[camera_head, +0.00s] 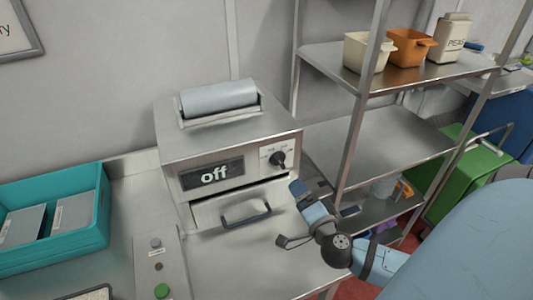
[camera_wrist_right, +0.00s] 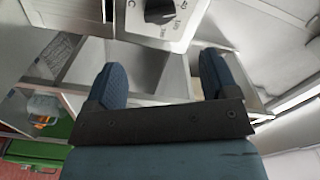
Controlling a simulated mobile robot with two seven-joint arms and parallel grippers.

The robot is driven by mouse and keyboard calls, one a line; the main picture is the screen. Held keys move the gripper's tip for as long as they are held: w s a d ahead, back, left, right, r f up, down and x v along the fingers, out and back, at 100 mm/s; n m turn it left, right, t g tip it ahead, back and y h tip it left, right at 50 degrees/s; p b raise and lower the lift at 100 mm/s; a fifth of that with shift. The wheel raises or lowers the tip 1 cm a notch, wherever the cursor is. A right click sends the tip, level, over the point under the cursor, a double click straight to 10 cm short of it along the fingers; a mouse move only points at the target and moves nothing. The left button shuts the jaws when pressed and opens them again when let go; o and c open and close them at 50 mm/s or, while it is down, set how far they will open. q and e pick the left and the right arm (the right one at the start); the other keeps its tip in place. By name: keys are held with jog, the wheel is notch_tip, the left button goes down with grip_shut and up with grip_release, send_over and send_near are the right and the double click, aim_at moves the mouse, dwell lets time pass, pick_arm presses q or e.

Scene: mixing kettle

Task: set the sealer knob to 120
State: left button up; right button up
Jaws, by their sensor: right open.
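The sealer (camera_head: 225,145) is a steel box on the bench with a roll on top. Its display (camera_head: 212,174) reads "off". The black sealer knob (camera_head: 278,159) sits on a pale dial plate at the right of its front face. In the right wrist view the knob (camera_wrist_right: 160,10) is at the top edge, partly cut off, with dial numbers beside it. My right gripper (camera_head: 293,215) is open and empty, below and right of the knob in the head view. Its two blue fingers (camera_wrist_right: 162,82) are spread apart, short of the knob. My left gripper is not seen.
A drawer handle (camera_head: 246,216) sticks out below the display. A teal crate (camera_head: 104,210) stands at the left. A control panel (camera_head: 163,262) with a green button lies in front. A steel shelf rack (camera_head: 405,140) stands close on the right, near my right arm.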

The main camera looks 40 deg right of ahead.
aim_at(282, 165)
jog(key=b+x, duration=0.3)
jog(key=x, duration=0.8)
jog(key=shift+f, duration=0.15)
jog(key=shift+w+r+p, duration=0.2)
jog(key=shift+w+p, duration=0.1)
jog(key=shift+w+d+f+p, duration=0.1)
jog(key=shift+w+p, duration=0.1)
jog(key=shift+w, duration=0.15)
jog(key=shift+w+d+p, duration=0.15)
jog(key=shift+w+p, duration=0.05)
jog(key=shift+w, duration=0.1)
jog(key=shift+c, duration=0.4)
